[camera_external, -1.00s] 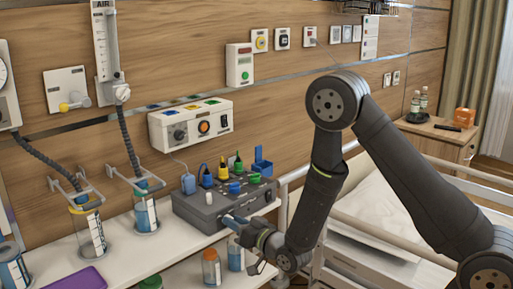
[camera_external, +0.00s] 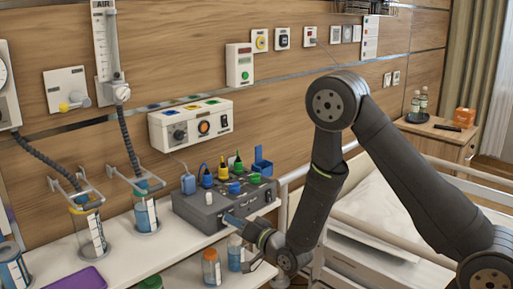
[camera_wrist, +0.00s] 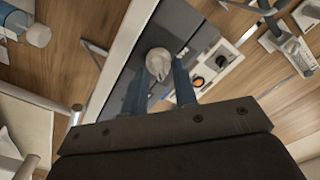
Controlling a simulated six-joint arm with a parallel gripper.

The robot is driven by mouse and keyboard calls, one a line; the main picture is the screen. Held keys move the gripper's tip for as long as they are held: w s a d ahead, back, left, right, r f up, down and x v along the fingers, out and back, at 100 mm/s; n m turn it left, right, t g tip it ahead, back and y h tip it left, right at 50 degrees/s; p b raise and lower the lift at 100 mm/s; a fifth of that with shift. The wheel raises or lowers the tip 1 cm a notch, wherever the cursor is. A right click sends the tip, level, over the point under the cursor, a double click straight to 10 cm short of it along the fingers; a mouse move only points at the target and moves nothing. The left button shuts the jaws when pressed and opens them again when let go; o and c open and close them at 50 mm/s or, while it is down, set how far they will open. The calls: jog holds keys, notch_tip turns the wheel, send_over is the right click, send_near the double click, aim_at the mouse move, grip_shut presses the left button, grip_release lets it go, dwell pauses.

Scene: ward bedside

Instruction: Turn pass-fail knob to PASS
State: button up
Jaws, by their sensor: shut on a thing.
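A grey test box (camera_external: 195,212) stands on the white shelf, with coloured plugs and sockets on its top. In the wrist view, a pale, pointed knob (camera_wrist: 158,64) sits on the box's dark face, between the two blue-grey fingers. My gripper (camera_wrist: 160,78) is shut on this knob. In the external view my gripper (camera_external: 230,220) reaches the box's front face from the right, and the held knob is hidden there. I cannot read any PASS or FAIL marking, so the knob's setting is unclear.
An orange-capped bottle (camera_external: 211,268) and a blue-and-white bottle (camera_external: 236,252) stand below my gripper. The bed rail (camera_external: 283,205) is close on the right.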

jog(key=o, duration=1)
jog(key=shift+d, duration=0.1)
jog(key=v, duration=1.7)
jog(key=shift+s+r, duration=0.1)
jog(key=x, duration=1.7)
